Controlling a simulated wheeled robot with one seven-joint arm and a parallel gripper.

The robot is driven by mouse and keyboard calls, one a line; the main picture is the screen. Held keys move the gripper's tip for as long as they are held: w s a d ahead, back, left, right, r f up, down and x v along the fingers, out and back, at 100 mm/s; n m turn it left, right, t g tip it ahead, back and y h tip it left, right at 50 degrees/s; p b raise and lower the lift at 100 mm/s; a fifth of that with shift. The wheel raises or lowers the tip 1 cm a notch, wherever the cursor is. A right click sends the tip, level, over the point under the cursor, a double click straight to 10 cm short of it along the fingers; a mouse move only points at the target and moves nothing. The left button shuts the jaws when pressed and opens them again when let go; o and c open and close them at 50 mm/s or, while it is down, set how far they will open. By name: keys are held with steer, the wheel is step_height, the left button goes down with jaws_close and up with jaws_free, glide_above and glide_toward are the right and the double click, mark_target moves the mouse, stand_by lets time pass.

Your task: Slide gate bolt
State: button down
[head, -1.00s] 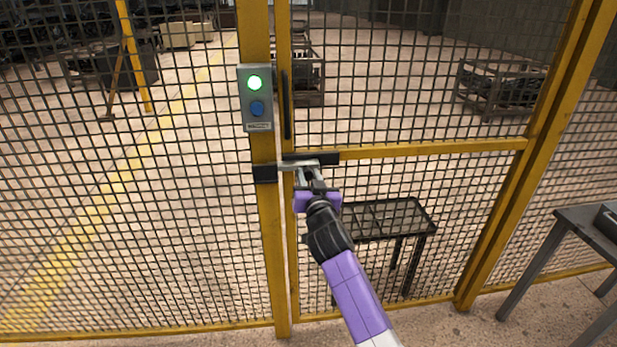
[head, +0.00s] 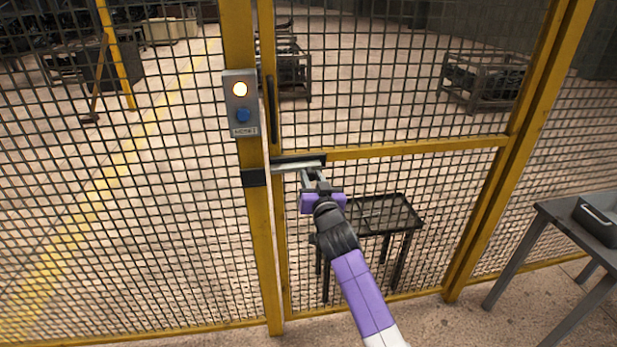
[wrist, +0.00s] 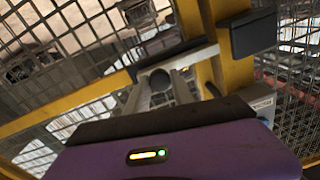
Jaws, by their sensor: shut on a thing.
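The bolt (head: 290,168) is a pale metal bar lying level along a black housing on the yellow gate's (head: 420,150) crossbar. Its left end lies near the black keeper block (head: 254,177) on the fixed post. In the wrist view the bolt (wrist: 185,60) ends beside the keeper (wrist: 250,34), apparently clear of it. My gripper (head: 311,176) is at the bolt's right part, its fingers around a dark round knob (wrist: 156,78). My gripper (wrist: 160,86) is shut on this knob; the contact faces are partly hidden. The gate stands in line with the post.
A control box (head: 241,103) with an amber-white lit lamp and a blue button is on the post (head: 264,260). Behind the mesh stand a dark table (head: 380,215) and racks (head: 480,80). A grey table (head: 565,235) with a black case stands at right. Floor before the gate is open.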

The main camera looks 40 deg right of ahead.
steer(key=c, duration=1.1)
jaws_free()
steer(key=shift+s, duration=0.1)
steer(key=b+v, duration=0.1)
steer(key=v, duration=0.6)
steer(key=shift+s+a, duration=0.2)
steer(key=shift+s, duration=0.05)
